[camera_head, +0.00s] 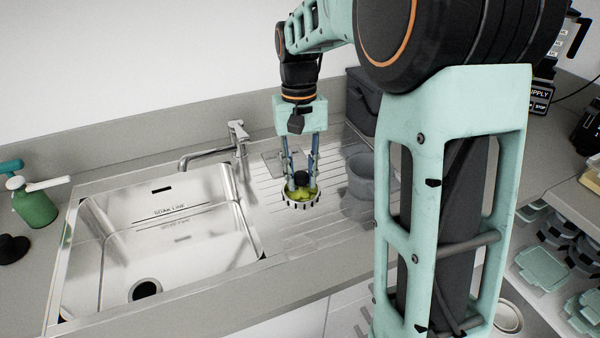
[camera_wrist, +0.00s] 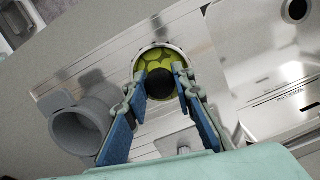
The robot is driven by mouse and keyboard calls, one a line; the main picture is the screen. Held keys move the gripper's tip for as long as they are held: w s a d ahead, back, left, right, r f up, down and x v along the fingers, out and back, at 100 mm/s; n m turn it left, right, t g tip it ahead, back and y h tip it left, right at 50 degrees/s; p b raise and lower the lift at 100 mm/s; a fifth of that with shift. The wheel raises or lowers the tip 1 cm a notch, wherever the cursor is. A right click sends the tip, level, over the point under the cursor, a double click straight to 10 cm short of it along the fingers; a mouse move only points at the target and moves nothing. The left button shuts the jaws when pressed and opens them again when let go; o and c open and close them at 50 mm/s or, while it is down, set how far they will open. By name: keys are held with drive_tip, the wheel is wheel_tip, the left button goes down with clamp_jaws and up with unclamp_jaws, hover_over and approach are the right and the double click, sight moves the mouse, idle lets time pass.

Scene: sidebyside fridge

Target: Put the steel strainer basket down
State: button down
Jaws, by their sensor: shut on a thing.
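The steel strainer basket (camera_head: 301,204) has a slotted steel rim, a yellow-green inside and a black knob in its middle. In the head view it is over the ridged drainboard (camera_head: 285,228), right of the sink bowl. I cannot tell whether its underside touches the board. My gripper (camera_head: 302,178) points down, its blue-padded fingers shut on the black knob. In the wrist view, the basket (camera_wrist: 143,61) is just beyond the fingertips of my gripper (camera_wrist: 164,92), and the fingers hide part of it.
A grey cup (camera_head: 361,180) stands close right of the basket. The sink bowl (camera_head: 190,230) and its tap (camera_head: 215,155) are to the left. A dark grey container (camera_head: 363,100) stands behind. A green bottle (camera_head: 35,207) is far left. The front drainboard is clear.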

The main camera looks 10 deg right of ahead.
drive_tip(key=w+f, duration=0.1)
drive_tip(key=w+d+f, duration=0.1)
drive_tip(key=f, duration=0.1)
drive_tip(key=w+d+f, duration=0.1)
drive_tip(key=f, duration=0.1)
drive_tip(key=shift+w+d+f, duration=0.15)
drive_tip(key=shift+w+f, duration=0.05)
drive_tip(key=shift+w, duration=0.05)
drive_tip(key=shift+w+f, duration=0.1)
drive_tip(key=shift+f, duration=1.5)
drive_tip(key=shift+f, duration=0.2)
drive_tip(key=c, duration=1.7)
unclamp_jaws()
drive_tip(key=shift+o, duration=0.2)
drive_tip(key=shift+r, duration=0.15)
wheel_tip(320, 180, up, 12)
drive_tip(key=w, duration=0.1)
drive_tip(key=shift+w+p, duration=0.2)
drive_tip(key=shift+p, duration=0.1)
